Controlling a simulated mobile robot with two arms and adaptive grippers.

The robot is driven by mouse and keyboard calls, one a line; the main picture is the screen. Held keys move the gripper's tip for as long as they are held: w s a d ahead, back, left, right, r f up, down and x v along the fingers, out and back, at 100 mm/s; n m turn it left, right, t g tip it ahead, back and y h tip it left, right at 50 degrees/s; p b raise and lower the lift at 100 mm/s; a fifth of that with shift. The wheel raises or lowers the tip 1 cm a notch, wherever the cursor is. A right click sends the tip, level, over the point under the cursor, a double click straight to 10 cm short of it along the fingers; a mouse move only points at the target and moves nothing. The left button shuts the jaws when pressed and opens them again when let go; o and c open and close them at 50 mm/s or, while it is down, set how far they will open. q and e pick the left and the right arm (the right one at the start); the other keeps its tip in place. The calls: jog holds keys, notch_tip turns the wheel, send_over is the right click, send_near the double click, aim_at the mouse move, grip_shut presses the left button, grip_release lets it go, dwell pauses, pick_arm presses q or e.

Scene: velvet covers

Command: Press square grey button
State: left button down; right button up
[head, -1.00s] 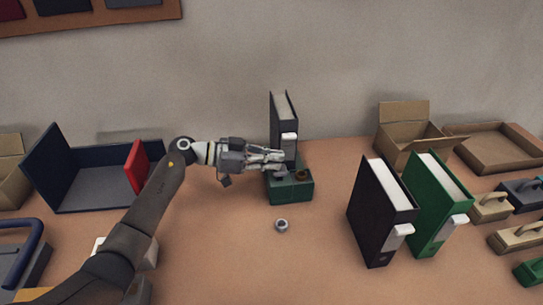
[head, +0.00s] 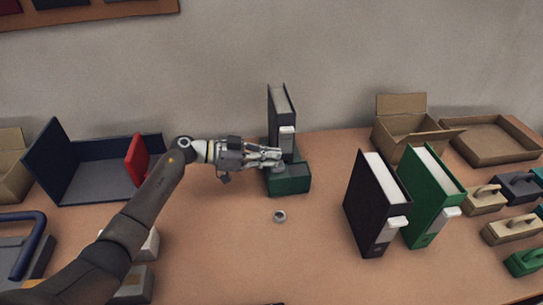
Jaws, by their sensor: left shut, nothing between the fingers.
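A dark green box (head: 290,184) stands on the table, in front of an upright black binder (head: 282,108). My left gripper (head: 280,157) reaches in from the left with its fingers shut and empty, over the top of the box. The fingers cover most of the box top, so I cannot make out the square grey button under them. I cannot tell whether the fingertips touch it. My right gripper is not in view.
A small grey ring (head: 279,216) lies in front of the box. Black (head: 373,208) and green (head: 432,200) binders stand to the right. Open cardboard boxes (head: 408,135) are at the back right. A dark blue folder with a red piece (head: 136,160) is at the left.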

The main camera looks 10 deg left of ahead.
pick_arm(q)
notch_tip(320, 180, up, 4)
jog(key=p, duration=0.3)
jog(key=shift+a+f, duration=0.1)
jog(key=shift+f, duration=0.1)
jog(key=b+v, duration=0.2)
jog(key=v, duration=0.7)
jog(key=shift+a, duration=0.35)
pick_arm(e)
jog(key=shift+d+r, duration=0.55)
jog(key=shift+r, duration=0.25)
pick_arm(q)
jog(key=shift+s+f, duration=0.15)
jog(key=shift+f, duration=0.05)
